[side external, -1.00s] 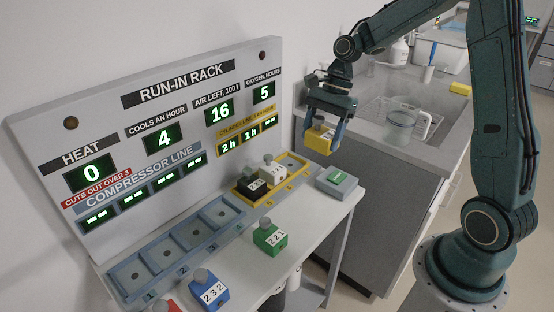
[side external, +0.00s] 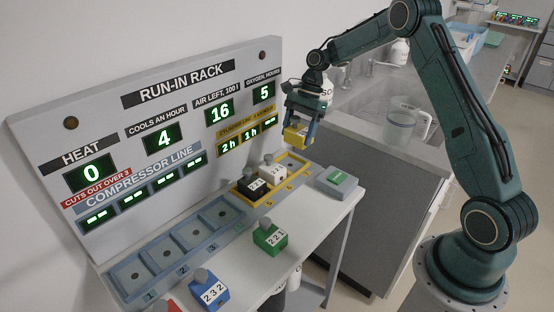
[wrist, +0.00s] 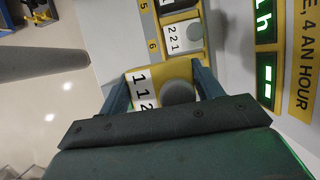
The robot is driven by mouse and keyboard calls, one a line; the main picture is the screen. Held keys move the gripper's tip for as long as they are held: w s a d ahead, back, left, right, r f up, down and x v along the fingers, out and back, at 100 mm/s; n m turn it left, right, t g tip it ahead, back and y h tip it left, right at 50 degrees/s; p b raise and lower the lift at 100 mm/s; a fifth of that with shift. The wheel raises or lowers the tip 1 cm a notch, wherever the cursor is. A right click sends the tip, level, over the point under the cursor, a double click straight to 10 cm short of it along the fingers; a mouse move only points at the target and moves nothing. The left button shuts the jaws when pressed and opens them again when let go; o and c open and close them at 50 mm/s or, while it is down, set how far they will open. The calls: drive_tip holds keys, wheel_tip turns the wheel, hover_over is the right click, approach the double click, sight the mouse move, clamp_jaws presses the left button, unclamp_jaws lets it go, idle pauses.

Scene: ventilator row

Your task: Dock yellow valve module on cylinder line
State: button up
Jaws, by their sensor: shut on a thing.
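The yellow valve module (side external: 297,134) is in my gripper (side external: 302,120), held in the air above the right end of the cylinder line (side external: 304,166). The wrist view shows its label "112" (wrist: 140,88) and grey knob between the two fingers of my gripper (wrist: 163,85). The cylinder line is a yellow-framed row of bays. A black module (side external: 252,186) and a white module (side external: 272,173) sit in it, side by side. The bay at its right end looks empty in the side view; in the wrist view the held module hides it.
The compressor line (side external: 180,245) has several empty blue-grey bays. A green module (side external: 269,238), a blue module (side external: 209,290) and a cut-off red module (side external: 168,306) stand on the front shelf. A grey box with a green top (side external: 338,181) stands right. The display panel (side external: 150,125) rises behind.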

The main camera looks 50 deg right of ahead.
drive_tip(key=w+d+f, duration=0.2)
drive_tip(key=w+f, duration=0.3)
drive_tip(key=shift+d+f, duration=0.25)
drive_tip(key=shift+d, duration=0.05)
drive_tip(key=shift+f, duration=0.2)
drive_tip(key=shift+f, duration=3.05)
drive_tip(key=shift+f, duration=0.1)
